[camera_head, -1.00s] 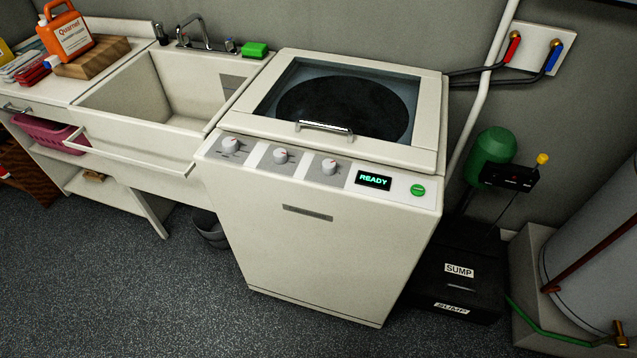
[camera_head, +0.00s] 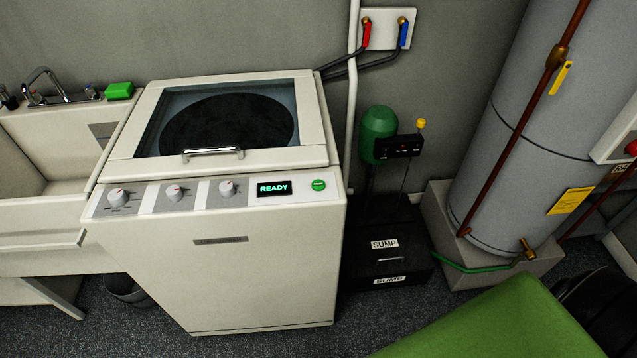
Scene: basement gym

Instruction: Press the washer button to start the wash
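The white top-loading washer (camera_head: 262,270) stands against the wall, left of the picture's middle. Its lid (camera_head: 225,125) is closed, with a dark round window and a bar handle. The sloped front panel has three grey knobs, a display (camera_head: 274,188) reading READY in green, and a round green button (camera_head: 318,185) at the panel's right end. Nothing covers the button. Neither of my grippers shows in the head view.
A sink (camera_head: 40,185) adjoins the washer on the left. A black sump box (camera_head: 385,262) and green float pump (camera_head: 379,135) stand to its right, then a grey water tank (camera_head: 530,120) on a plinth. A green flat surface (camera_head: 500,325) fills the lower right. Floor shows before the washer.

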